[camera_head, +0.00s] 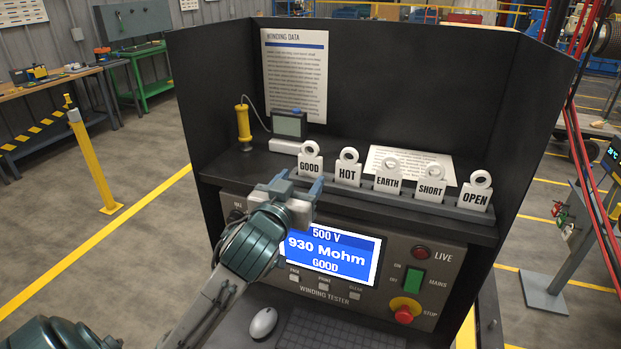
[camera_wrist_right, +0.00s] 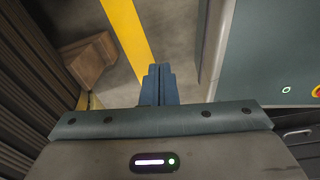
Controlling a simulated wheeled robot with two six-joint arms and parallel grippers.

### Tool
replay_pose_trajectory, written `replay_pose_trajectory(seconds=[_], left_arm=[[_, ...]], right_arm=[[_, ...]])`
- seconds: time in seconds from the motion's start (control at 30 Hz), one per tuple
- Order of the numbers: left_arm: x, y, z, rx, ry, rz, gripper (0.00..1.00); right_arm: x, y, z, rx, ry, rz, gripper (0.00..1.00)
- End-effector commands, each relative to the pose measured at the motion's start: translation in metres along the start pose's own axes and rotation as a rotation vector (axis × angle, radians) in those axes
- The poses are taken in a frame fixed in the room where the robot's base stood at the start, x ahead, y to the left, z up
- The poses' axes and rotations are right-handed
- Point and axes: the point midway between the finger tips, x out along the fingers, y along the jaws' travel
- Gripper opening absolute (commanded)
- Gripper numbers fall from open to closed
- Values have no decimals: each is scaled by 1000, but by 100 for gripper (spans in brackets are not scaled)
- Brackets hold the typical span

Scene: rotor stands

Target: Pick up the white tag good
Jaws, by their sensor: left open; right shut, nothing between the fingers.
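The white tag good (camera_head: 310,164) stands upright at the left end of a row of white tags on the tester's shelf, with a ring at its top. My left gripper (camera_head: 297,183) is open, just in front of and slightly below this tag in the head view. Its fingers point toward the shelf and one overlaps the tag's lower edge in the picture; I cannot tell whether they touch. My right gripper (camera_wrist_right: 159,84) shows in the right wrist view, shut and empty above the floor. The right gripper is not seen in the head view.
Tags hot (camera_head: 348,172), earth (camera_head: 388,178), short (camera_head: 431,185) and open (camera_head: 475,195) stand close to the right. A yellow probe (camera_head: 243,124) and small meter (camera_head: 289,125) stand behind to the left. The tester screen (camera_head: 328,254) reads 930 Mohm GOOD below the shelf.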

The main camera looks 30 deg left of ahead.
Motion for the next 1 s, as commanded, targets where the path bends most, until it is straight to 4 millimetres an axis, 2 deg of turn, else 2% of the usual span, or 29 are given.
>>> replay_pose_trajectory(seconds=[0.03,0.2,0.23,0.37,0.57,0.7,0.8,1.0], left_arm=[[2,0,5,2,5,-1,58],[7,0,4,5,2,3,58],[15,0,-3,4,-3,1,58],[30,0,-2,5,-4,2,58],[45,-1,-6,5,-4,2,58],[66,-3,-11,5,-5,1,58],[79,-3,-9,3,-4,2,58],[87,-3,-6,5,-3,2,58]], right_arm=[[14,0,0,0,2,1,0],[33,0,-17,0,23,3,0],[23,1,-22,1,28,3,0],[17,2,-30,1,40,3,0],[8,3,-24,0,31,3,0],[-7,4,-18,0,22,3,0],[-10,4,-16,0,20,3,0],[-11,4,-17,0,21,3,0]])
